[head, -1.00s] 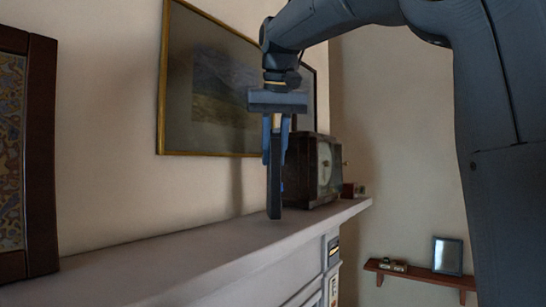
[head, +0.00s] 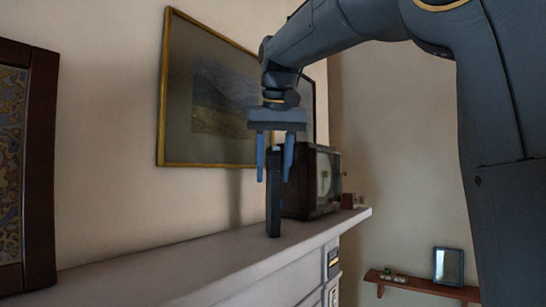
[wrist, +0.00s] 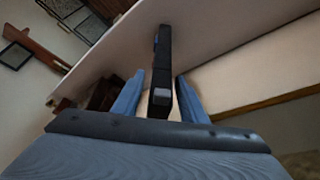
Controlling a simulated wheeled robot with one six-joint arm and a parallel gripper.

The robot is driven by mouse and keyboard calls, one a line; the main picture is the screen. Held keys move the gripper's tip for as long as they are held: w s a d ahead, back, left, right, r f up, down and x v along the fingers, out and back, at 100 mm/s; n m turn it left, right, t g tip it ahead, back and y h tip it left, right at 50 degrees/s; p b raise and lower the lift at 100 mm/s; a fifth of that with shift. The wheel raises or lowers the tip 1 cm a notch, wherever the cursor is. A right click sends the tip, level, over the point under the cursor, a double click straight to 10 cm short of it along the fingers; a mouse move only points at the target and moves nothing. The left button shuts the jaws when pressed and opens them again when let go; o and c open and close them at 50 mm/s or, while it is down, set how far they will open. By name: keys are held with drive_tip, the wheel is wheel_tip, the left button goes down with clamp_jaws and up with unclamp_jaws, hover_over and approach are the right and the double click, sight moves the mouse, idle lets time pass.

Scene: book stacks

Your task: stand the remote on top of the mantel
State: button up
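The remote (head: 273,198) is a slim black bar standing upright on the mantel (head: 205,264), its lower end appearing to rest on the top surface. My gripper (head: 274,180) is above it, pointing down, with its two blue fingers spread on either side of the remote's upper end. In the wrist view the remote (wrist: 161,72) runs between the fingers (wrist: 160,98), with a gap visible on both sides. The mantel (wrist: 225,30) shows pale beneath it.
An old brown television (head: 318,182) stands on the mantel just behind and right of the remote. A gold-framed picture (head: 162,105) hangs on the wall behind. A dark framed panel (head: 40,170) is at the left. The mantel is clear between the panel and remote.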

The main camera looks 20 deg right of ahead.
drive_tip(key=b+v, duration=0.1)
drive_tip(key=v, duration=1.1)
drive_tip(key=shift+a, duration=0.1)
